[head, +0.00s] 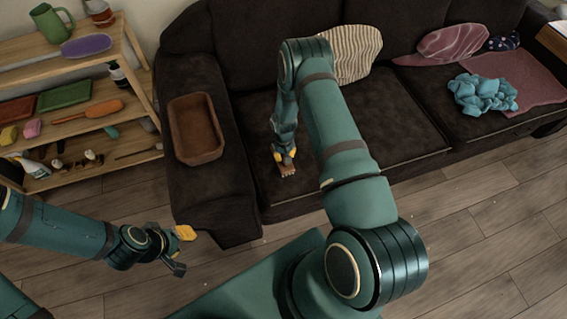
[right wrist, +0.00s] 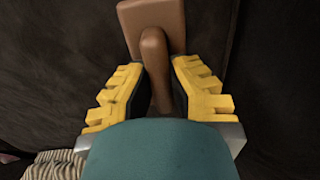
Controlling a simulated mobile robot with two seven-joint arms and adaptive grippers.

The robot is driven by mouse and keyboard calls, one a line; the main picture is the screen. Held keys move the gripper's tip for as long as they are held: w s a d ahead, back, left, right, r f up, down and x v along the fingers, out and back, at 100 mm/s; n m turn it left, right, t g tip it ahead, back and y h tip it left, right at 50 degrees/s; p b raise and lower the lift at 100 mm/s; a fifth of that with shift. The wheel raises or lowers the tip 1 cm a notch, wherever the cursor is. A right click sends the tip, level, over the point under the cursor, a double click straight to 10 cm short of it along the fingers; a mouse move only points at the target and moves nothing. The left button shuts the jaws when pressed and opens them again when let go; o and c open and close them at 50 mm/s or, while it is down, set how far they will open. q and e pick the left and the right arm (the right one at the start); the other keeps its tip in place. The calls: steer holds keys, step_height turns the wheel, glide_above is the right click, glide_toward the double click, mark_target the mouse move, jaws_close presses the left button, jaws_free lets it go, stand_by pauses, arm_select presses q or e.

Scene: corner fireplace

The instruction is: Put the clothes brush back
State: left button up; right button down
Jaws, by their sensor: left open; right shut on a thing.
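The clothes brush is brown, with a rectangular head and a rounded handle; in the right wrist view the brush (right wrist: 153,48) sits between the yellow fingers of my right gripper (right wrist: 158,80), which is shut on its handle. In the head view my right gripper (head: 284,156) points down over the left seat of the dark sofa, with a small part of the brush (head: 287,170) showing below it. I cannot tell whether the brush touches the cushion. My left gripper (head: 182,250) is open and empty, low in front of the sofa's left arm.
An empty-looking brown open box (head: 220,138) rests on the sofa's left arm. A wooden shelf unit (head: 135,158) at left holds a green jug, bottles, trays and brush-like items. A striped cushion (head: 352,52) and a crumpled blue cloth (head: 482,92) lie on the sofa (head: 400,120).

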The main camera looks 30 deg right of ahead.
steer(key=shift+f+b, duration=0.5)
steer(key=shift+f, duration=1.7)
steer(key=shift+f, duration=0.2)
steer(key=c, duration=1.1)
jaws_free()
steer(key=shift+o, duration=0.2)
